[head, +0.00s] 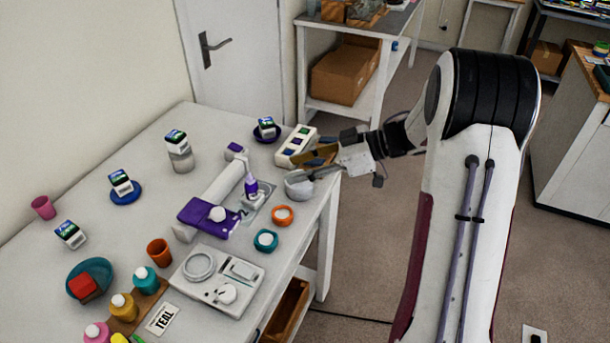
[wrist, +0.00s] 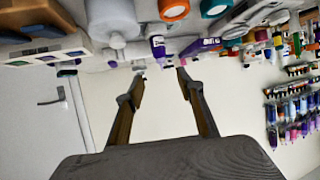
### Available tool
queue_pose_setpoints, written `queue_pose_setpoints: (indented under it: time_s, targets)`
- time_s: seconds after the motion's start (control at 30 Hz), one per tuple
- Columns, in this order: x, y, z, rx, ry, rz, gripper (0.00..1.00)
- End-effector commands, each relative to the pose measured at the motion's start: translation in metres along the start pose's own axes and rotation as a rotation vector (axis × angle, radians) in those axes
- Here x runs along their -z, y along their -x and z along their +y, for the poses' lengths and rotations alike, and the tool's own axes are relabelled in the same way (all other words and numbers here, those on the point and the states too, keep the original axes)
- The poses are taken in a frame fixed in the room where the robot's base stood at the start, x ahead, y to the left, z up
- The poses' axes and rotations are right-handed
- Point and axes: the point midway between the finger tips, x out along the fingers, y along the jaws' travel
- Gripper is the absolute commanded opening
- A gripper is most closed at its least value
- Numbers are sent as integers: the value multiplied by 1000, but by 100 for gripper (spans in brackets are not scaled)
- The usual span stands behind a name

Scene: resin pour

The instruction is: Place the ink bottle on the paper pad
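My gripper (head: 308,164) is at the table's right edge, above the white bowl and beside the white tray. In the wrist view its two fingers (wrist: 161,76) stand apart with nothing between them. Teal (head: 145,279), yellow (head: 124,306) and pink (head: 97,333) bottles stand at the front left. I cannot tell which bottle is the ink bottle, nor pick out the paper pad for certain.
Near my gripper are a white bowl (head: 299,187) and a white tray with dark wells (head: 291,157). Orange (head: 283,215) and teal (head: 266,240) round containers and a scale-like device (head: 190,283) stand along the near edge.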

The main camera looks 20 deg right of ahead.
Motion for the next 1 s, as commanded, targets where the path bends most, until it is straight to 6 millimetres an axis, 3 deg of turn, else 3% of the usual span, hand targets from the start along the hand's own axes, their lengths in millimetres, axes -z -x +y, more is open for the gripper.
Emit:
queue_pose_setpoints:
  time_s: [0.23, 0.47, 0.7, 1.0]
  targets:
    - [17, -1, 13, -81, 35, -10, 38]
    - [60, 6, 44, -299, 102, -39, 38]
    - [108, 32, 70, -569, 136, -81, 38]
    - [147, 80, 70, -857, 94, -144, 38]
